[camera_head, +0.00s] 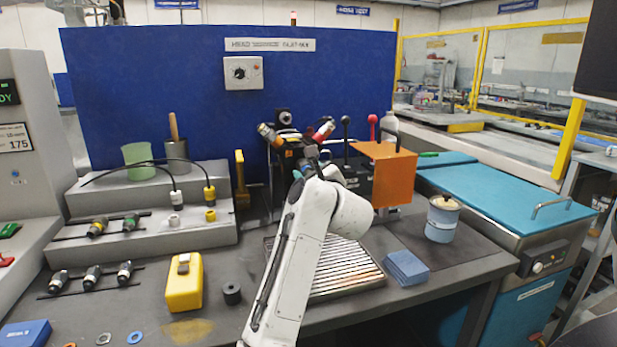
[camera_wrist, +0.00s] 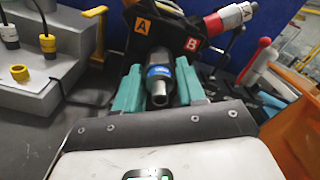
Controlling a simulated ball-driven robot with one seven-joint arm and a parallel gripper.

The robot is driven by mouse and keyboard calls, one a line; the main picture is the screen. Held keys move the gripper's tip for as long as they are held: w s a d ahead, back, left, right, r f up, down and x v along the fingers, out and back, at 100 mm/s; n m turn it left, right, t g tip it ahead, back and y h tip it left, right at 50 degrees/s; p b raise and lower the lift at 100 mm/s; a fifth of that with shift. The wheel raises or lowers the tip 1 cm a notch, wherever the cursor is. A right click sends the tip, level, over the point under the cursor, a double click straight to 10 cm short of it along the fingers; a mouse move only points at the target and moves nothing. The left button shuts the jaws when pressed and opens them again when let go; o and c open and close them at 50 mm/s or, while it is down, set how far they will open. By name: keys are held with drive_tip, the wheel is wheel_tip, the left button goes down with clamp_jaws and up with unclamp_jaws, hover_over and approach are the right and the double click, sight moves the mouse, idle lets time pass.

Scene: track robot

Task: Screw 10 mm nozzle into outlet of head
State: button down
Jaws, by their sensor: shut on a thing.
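My gripper (camera_wrist: 160,84) is shut on a metal nozzle with a blue band (camera_wrist: 160,74), held between two teal fingers. The nozzle's open metal end faces the wrist camera. Its far end lies against or just in front of the black head (camera_wrist: 184,32), which carries an orange A label and a red B label. The outlet is hidden behind the nozzle, so I cannot tell whether the threads are engaged. In the head view, my gripper (camera_head: 306,174) is at the head (camera_head: 291,152), largely covered by my white arm.
An orange box (camera_head: 386,176) and levers with black and red knobs (camera_head: 373,121) stand close right of the head. A slatted grate (camera_head: 345,270) lies below. A yellow device (camera_head: 184,284) stands front left.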

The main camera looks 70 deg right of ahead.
drive_tip(key=c, duration=0.6)
unclamp_jaws()
drive_tip(key=shift+c, duration=0.2)
drive_tip(key=shift+c, duration=1.1)
drive_tip(key=n+p, duration=0.1)
drive_tip(key=n, duration=0.3)
drive_tip(key=shift+r, duration=0.1)
drive_tip(key=n+p, duration=0.1)
drive_tip(key=n, duration=0.2)
drive_tip(key=shift+n, duration=0.4)
drive_tip(key=n+p, duration=0.1)
drive_tip(key=n, duration=0.3)
